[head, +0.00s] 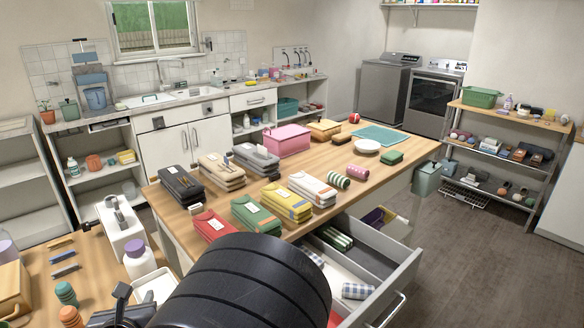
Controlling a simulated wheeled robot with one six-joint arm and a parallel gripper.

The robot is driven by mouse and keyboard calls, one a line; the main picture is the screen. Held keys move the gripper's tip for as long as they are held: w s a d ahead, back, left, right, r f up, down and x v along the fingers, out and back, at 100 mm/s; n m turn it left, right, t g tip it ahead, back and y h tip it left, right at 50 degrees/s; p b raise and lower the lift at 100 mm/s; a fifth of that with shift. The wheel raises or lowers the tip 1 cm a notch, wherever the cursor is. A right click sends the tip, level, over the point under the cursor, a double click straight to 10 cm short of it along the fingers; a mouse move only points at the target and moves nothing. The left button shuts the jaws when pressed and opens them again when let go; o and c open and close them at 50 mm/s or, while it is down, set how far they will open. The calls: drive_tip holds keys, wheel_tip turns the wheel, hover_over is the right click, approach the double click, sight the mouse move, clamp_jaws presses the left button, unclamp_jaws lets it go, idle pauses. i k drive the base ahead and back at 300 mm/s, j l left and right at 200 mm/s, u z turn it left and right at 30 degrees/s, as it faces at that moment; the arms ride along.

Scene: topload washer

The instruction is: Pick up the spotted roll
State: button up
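A small pink roll (357,172) lies on the wooden island top, right of a green-and-white striped roll (337,180); fine marks on it may be spots, but it is too small to be sure. In the open drawer (384,268) below lie another green striped roll (335,239), a dark-and-white patterned roll (312,257) and a blue-grey checked roll (357,291). The patterned roll is partly hidden by the drawer front edge of the island and its pattern is unclear. A large black ribbed part, likely of my arm, fills the bottom centre. My gripper's fingers do not show.
Several coloured pouches crowd the island's near left. The open drawer juts out at right. Floor (468,250) is clear right of it, before the shelf rack (505,153).

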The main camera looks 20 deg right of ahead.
sight(352, 170)
drive_tip(key=i+l+u, duration=0.2)
drive_tip(key=l, duration=0.3)
drive_tip(key=i+l+u, duration=0.1)
drive_tip(key=l+u, duration=0.15)
drive_tip(key=l, duration=0.25)
drive_tip(key=i+l+u, duration=0.2)
drive_tip(key=l, duration=0.35)
drive_tip(key=l+u, duration=0.25)
drive_tip(key=l, duration=0.3)
drive_tip(key=l+u, duration=0.1)
drive_tip(key=l, duration=3.35)
drive_tip(key=i, duration=0.05)
